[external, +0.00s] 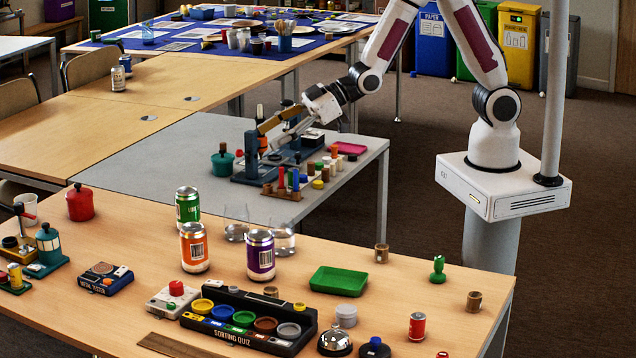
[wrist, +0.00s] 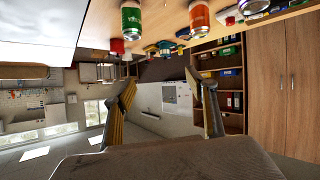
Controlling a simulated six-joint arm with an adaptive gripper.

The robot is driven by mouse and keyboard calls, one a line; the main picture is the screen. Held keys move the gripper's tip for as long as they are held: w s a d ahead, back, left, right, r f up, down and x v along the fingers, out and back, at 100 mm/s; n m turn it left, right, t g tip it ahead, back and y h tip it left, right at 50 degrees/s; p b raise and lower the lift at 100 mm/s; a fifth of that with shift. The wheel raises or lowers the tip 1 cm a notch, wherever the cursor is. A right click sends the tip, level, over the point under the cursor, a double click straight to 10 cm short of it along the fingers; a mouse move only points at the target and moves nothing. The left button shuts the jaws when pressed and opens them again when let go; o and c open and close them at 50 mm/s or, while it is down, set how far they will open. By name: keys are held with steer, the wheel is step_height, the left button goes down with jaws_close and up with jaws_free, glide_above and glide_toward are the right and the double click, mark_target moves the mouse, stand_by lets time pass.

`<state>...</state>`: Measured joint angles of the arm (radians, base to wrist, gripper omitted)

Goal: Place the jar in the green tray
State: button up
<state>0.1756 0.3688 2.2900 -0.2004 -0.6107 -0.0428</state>
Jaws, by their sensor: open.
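The green tray (external: 339,281) lies empty on the front wooden table in the external view. Several small containers could be the jar: a white round one (external: 346,315) just below the tray, a brown one (external: 381,253) above its right end, and another brown one (external: 473,301) farther right. I cannot tell which is meant. My gripper (external: 268,136) is above the grey table, over the tools there, far up and left of the tray. Its fingers are apart with nothing between them in the wrist view (wrist: 162,82). Neither tray nor jar can be made out in the wrist view.
Green (external: 188,206), orange (external: 194,247) and purple (external: 260,255) cans and clear glasses (external: 283,240) stand left of the tray. A black sorting rack (external: 250,320) with coloured cups lies below it. A bell (external: 335,342) and red can (external: 417,326) are near the front. The tabletop right of the tray has free room.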

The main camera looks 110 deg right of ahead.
steer(key=s+a+r+g, duration=0.2)
steer(key=s+r, duration=0.1)
steer(key=s, duration=0.9)
steer(key=s+a+r+g, duration=0.2)
steer(key=s+a+r, duration=0.1)
steer(key=s, duration=1)
steer(key=s+a+r+m+g, duration=0.1)
steer(key=s+r, duration=0.3)
steer(key=s, duration=0.8)
steer(key=shift+s+a+r+g+y, duration=0.2)
steer(key=shift+a+r+g+y, duration=0.15)
steer(key=shift+a+g, duration=0.5)
steer(key=shift+d, duration=0.1)
steer(key=shift+o, duration=1.2)
steer(key=shift+w, duration=0.1)
